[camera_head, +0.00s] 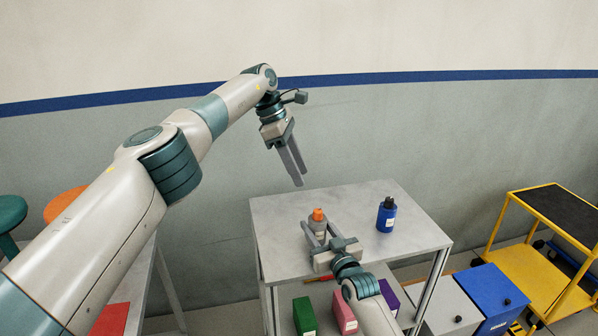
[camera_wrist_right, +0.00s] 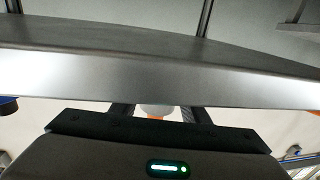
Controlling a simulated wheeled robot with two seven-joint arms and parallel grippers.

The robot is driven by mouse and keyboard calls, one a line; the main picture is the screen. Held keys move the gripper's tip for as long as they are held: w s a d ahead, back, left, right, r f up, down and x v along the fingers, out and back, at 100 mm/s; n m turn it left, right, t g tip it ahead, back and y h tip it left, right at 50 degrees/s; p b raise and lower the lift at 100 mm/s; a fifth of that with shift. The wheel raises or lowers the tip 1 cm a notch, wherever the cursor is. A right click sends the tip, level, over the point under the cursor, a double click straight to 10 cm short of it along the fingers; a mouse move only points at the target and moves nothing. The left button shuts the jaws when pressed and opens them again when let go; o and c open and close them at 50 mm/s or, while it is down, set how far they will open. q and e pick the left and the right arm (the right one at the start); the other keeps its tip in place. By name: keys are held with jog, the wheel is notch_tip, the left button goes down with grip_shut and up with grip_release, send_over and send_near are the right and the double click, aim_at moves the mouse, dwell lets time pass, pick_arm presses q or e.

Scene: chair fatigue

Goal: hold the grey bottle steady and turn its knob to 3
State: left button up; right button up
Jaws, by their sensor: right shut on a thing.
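The grey bottle (camera_head: 317,231) with its orange knob (camera_head: 318,214) stands upright on the grey table (camera_head: 350,203), near its front left part. My right gripper (camera_head: 321,228) is shut on the bottle, with a finger on either side of the body below the knob. In the right wrist view a pale part of the bottle (camera_wrist_right: 156,110) and a bit of orange show between the fingers; the rest is hidden. My left gripper (camera_head: 297,182) hangs above and behind the bottle, apart from it, fingers pointing down. Its fingers overlap in view, so its opening is unclear. The knob's markings are too small to read.
A blue bottle with a dark cap (camera_head: 386,215) stands right of the grey one. Green (camera_head: 304,315), pink (camera_head: 344,314) and purple boxes sit below the tabletop. Grey and blue bins (camera_head: 490,297) and a yellow cart (camera_head: 515,225) stand at right. The table's back is clear.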

jog(key=o, duration=1.5)
jog(key=shift+s, duration=0.15)
jog(key=v, duration=1.1)
jog(key=shift+s+d, duration=0.15)
jog(key=shift+s, duration=0.15)
